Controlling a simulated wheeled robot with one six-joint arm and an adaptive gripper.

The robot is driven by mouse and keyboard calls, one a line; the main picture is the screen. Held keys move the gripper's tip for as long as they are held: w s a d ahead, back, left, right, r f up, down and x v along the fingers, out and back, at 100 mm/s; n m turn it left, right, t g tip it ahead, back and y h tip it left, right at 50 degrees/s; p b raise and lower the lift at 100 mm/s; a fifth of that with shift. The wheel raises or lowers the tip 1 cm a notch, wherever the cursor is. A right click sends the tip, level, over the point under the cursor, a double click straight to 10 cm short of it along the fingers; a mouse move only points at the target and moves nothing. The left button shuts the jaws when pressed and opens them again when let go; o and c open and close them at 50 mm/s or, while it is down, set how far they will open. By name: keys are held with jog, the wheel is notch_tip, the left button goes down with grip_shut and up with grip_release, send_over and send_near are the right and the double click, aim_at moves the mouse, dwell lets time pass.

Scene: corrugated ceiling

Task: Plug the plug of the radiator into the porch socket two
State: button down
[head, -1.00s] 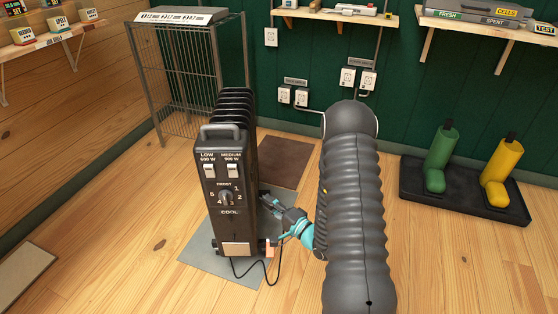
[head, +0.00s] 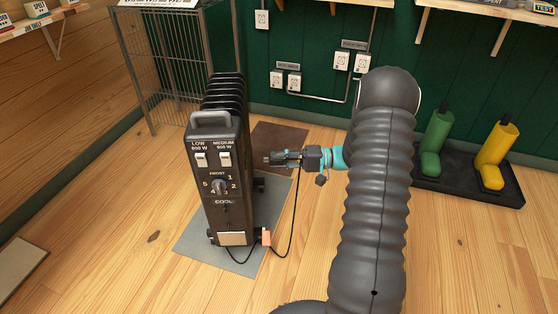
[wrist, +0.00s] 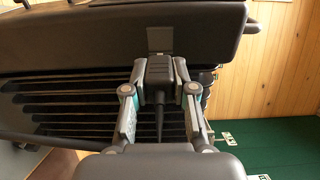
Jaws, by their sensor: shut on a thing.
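The black radiator (head: 222,180) stands upright left of centre in the head view. My gripper (head: 280,158) is just to its right, above the floor and pointing left. In the wrist view my gripper (wrist: 158,88) is shut on the dark plug (wrist: 158,72), with its cord running back between the fingers. The cord (head: 293,215) hangs in a loop to the radiator's lower right side. A left pair of white sockets (head: 286,81) and a right pair (head: 352,62) are on the green back wall, apart from the plug. Their label plates are too small to read surely.
A wire cage (head: 175,65) stands behind the radiator on the left. A black tray (head: 455,185) with green and yellow boots is at right. A grey mat (head: 195,250) lies under the radiator and a brown mat (head: 280,138) behind it. Shelves hang above.

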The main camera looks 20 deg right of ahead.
jog(key=shift+p+x, duration=0.7)
jog(key=shift+x, duration=2.15)
jog(key=shift+s+f+b, duration=0.1)
jog(key=shift+b, duration=1.25)
jog(key=shift+a, duration=0.5)
jog(key=c, duration=0.9)
grip_release()
jog(key=shift+o, duration=0.2)
